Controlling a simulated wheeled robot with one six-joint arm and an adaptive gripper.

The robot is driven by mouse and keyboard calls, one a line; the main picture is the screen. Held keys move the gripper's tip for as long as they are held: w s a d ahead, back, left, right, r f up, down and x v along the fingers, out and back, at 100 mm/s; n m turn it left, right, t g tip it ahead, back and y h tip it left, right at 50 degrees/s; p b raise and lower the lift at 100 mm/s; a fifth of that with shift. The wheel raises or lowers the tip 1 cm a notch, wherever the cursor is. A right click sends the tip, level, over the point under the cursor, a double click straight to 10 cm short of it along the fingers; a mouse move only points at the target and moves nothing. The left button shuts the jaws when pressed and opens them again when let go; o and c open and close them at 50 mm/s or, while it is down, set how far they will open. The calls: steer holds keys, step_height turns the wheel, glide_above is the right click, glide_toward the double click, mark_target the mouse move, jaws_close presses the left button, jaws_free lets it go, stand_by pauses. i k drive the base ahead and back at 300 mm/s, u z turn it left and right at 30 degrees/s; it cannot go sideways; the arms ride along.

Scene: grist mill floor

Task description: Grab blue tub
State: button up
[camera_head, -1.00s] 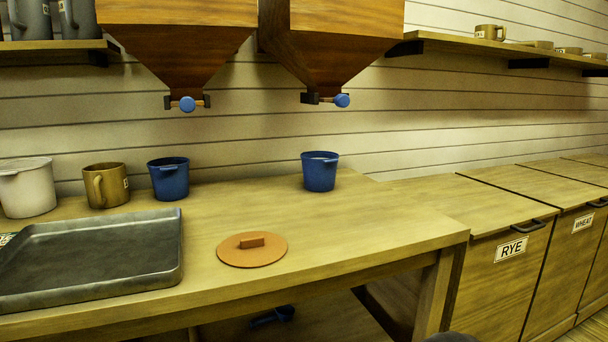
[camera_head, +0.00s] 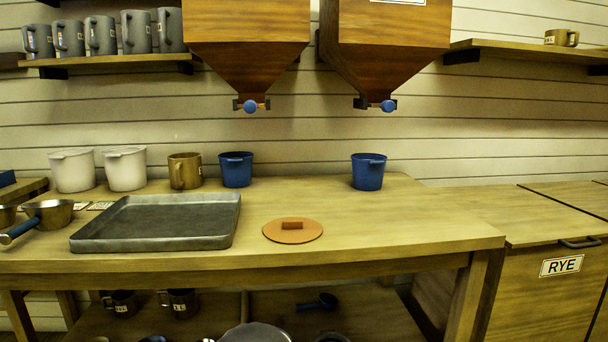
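Two blue tubs stand upright on the wooden workbench (camera_head: 400,230). One blue tub (camera_head: 237,170) is at the back, just right of a brass mug (camera_head: 185,171). The other blue tub (camera_head: 368,173) stands farther right, below the right hopper, with clear bench around it. My gripper is not in view, so its state and its distance from the tubs are hidden.
A grey metal tray (camera_head: 225,241) and an orange lid (camera_head: 293,231) lie in front of the tubs. Two white tubs (camera_head: 126,169) stand at back left, a saucepan (camera_head: 48,216) at far left. Two hoppers (camera_head: 388,60) hang above. A RYE bin (camera_head: 545,290) is right.

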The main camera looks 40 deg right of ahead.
mark_target(367, 169)
steer(key=u, duration=0.15)
steer(key=k, duration=0.8)
steer(key=z, duration=0.8)
steer(key=i, duration=0.35)
steer(key=z, duration=0.05)
